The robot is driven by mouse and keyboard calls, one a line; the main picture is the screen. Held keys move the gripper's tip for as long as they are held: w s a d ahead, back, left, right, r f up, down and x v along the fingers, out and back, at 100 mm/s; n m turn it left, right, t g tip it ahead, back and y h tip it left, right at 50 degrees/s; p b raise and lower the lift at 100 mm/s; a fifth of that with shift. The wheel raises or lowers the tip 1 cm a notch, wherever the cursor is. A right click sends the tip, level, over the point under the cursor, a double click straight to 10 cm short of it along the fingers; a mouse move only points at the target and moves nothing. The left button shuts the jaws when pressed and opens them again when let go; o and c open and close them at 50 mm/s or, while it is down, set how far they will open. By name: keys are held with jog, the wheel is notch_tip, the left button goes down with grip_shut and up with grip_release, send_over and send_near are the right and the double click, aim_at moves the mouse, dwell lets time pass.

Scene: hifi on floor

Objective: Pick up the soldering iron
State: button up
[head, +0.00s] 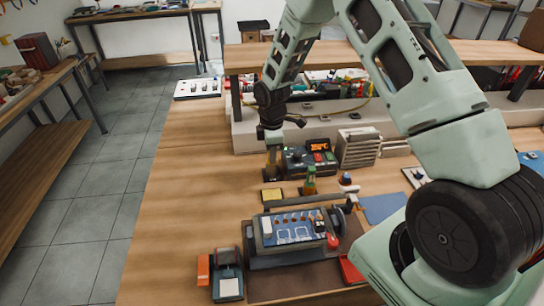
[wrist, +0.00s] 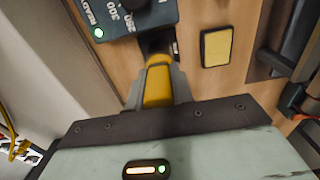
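The soldering iron's yellow handle (wrist: 158,86) shows in the wrist view between my gripper's two grey fingers. My gripper (wrist: 159,78) is at the handle, with a finger against each side and no clear gap. The iron's lower part runs into a dark holder beside the soldering station, and its tip is hidden. In the head view my gripper (head: 272,146) points down just left of the soldering station (head: 310,156), which has a lit orange display. The station's dial also shows in the wrist view (wrist: 130,18).
A yellow sponge (head: 272,195) lies in front of the holder. A circuit board in a clamp frame (head: 290,228) stands nearer on the bench. A green-brown bottle (head: 310,182) stands close to the right. A raised shelf (head: 250,58) runs behind. The bench's left side is clear.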

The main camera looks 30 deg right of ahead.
jog(key=shift+c, duration=1.2)
notch_tip(320, 180, up, 10)
jog(key=shift+r+b, duration=0.1)
jog(key=shift+b, duration=1)
